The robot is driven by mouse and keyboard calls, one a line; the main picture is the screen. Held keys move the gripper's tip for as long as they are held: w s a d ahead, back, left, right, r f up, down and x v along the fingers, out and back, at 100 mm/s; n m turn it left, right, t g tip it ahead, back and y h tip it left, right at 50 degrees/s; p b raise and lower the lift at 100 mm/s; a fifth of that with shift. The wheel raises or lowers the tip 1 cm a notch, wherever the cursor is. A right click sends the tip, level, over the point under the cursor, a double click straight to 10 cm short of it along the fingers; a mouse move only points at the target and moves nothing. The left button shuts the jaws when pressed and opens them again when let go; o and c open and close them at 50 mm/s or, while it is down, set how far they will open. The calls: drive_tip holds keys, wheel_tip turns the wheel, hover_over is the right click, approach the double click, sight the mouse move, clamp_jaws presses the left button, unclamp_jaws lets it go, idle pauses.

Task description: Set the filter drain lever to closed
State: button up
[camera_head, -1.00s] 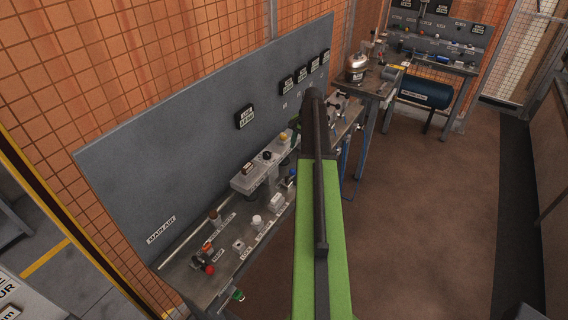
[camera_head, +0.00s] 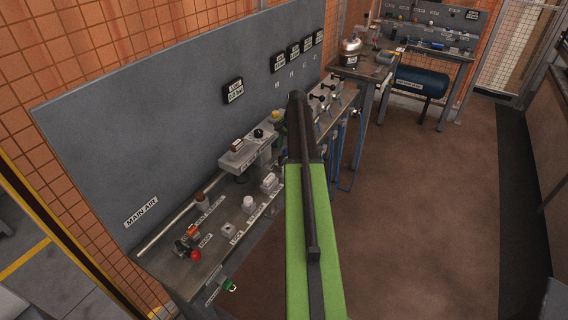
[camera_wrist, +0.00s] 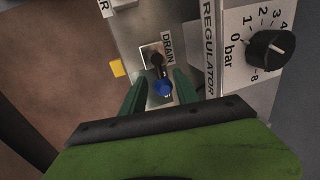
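In the wrist view, the drain lever (camera_wrist: 163,88) has a blue knob at its end and a dark pivot on a small metal plate, beside the label DRAIN. The lever points down the picture toward my gripper, tilted slightly right. My gripper (camera_wrist: 160,76) has its two green fingers apart, one on each side of the blue knob. Gaps show between knob and fingers; I cannot tell how deep the knob sits between them.
A black regulator knob (camera_wrist: 270,50) with a bar scale stands right of the lever. A yellow block (camera_wrist: 117,68) is at its left. In the head view, the main air bench carries a red knob (camera_head: 196,255) and several fittings. Brown floor (camera_head: 430,210) lies open at right.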

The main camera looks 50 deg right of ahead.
sight(284, 155)
drive_tip(key=f, duration=0.1)
drive_tip(key=f+b, duration=0.1)
drive_tip(key=shift+w+f, duration=0.25)
drive_tip(key=shift+f, duration=0.15)
drive_tip(key=shift+r, duration=0.1)
clamp_jaws()
drive_tip(key=shift+w, duration=0.1)
